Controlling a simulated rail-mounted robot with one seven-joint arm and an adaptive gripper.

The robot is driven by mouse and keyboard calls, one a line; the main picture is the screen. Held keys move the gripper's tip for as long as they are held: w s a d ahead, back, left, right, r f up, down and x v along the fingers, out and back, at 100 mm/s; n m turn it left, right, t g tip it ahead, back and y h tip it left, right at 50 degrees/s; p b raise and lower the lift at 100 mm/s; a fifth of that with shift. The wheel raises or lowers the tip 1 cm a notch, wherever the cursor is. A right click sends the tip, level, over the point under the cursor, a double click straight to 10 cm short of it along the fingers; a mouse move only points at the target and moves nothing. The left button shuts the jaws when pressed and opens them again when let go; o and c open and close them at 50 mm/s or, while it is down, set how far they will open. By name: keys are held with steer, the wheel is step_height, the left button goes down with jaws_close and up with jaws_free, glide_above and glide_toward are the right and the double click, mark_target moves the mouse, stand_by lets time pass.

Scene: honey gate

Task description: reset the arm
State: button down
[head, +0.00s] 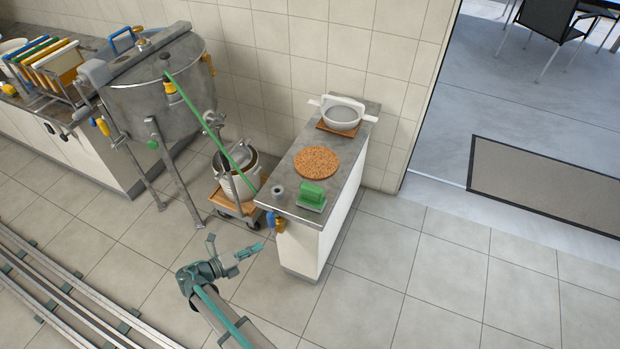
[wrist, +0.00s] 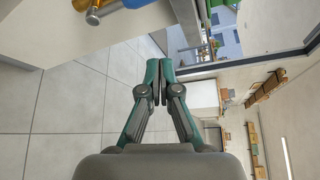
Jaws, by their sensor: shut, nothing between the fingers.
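My gripper (head: 256,249) is in the lower middle of the head view, over the tiled floor in front of the small counter (head: 345,208). In the wrist view its two teal and grey fingers (wrist: 159,84) meet at the tips, shut with nothing between them. It touches nothing that I can see. My arm comes up from the bottom edge of the head view.
Floor rails (head: 70,290) lie at lower left. Open floor (head: 450,290) lies right.

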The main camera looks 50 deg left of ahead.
steer(key=w+d+f+m+g+h, duration=0.2)
steer(key=w+d+f+m+g, duration=0.25)
steer(key=d+m, duration=0.65)
steer(key=w+d+f+m+g+h, duration=0.2)
steer(key=w+d+f+m+g, duration=0.3)
steer(key=d+m, duration=0.6)
steer(key=w+d+f+m+g+h, duration=0.2)
steer(key=w+d+f+m+g, duration=0.35)
steer(key=d, duration=0.85)
steer(key=s+d+m+g+y, duration=0.3)
steer(key=d+m, duration=0.8)
steer(key=d, duration=0.6)
steer(key=s+d+f+m+g+y, duration=0.1)
steer(key=s+d+m+g+y, duration=0.2)
steer(key=d+m, duration=0.8)
steer(key=d+g, duration=0.1)
steer(key=d, duration=0.5)
steer(key=shift+s+d+m+g, duration=0.15)
steer(key=shift+s+m+g, duration=0.15)
steer(key=shift+m, duration=0.05)
